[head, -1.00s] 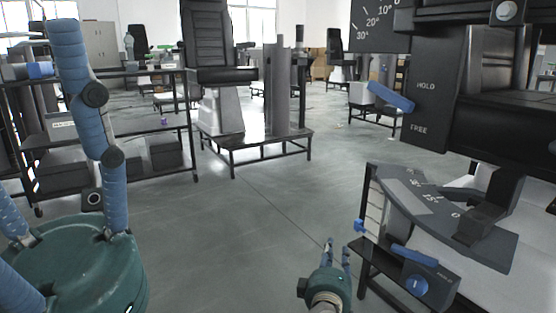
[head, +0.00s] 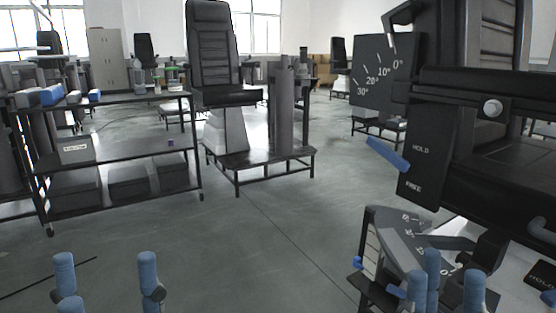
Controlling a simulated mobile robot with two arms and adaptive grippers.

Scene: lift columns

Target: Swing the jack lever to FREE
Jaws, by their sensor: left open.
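The blue jack lever (head: 387,154) sticks out up and to the left from a dark plate (head: 425,160) at the right of the head view. The plate is marked HOLD above and FREE below. The lever's inner end lies level with the space between the two words. My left gripper (head: 107,272) is open and empty at the bottom left, far from the lever. My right gripper (head: 450,285) is at the bottom right, below the lever and apart from it. Its blue fingers stand upright with a gap between them, and its palm is out of frame.
A tilt scale (head: 378,75) is above the lever. A lower unit with a curved scale (head: 400,232) stands behind my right gripper. A black shelf rack (head: 120,152) is at the left, and a chair on a stand (head: 222,60) is further back. The middle floor is clear.

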